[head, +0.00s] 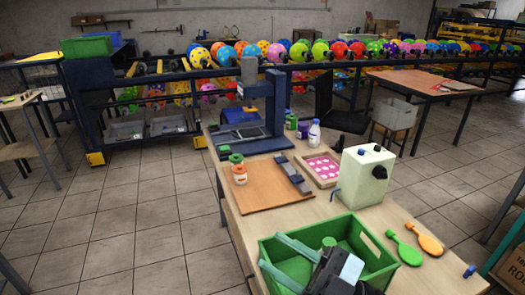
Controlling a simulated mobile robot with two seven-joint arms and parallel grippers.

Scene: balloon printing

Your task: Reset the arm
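My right gripper (270,251) comes in at the bottom of the head view, over the green crate (366,238). Its two pale fingers are spread apart with a gap between them. Only the green of the crate shows in that gap, so it is open and empty. The crate stands at the near end of the wooden table (238,222); my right arm hides part of its inside. A green rounded thing (329,242) shows beside the gripper at the crate. My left gripper is not in view.
A pale green machine (362,176) stands behind the crate. Green and orange paddles (407,250) lie to its right. A brown board (268,190), jars (239,173), a pink-dotted frame (319,167) and a dark blue press (262,115) stand further back. Tiled floor is free at left.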

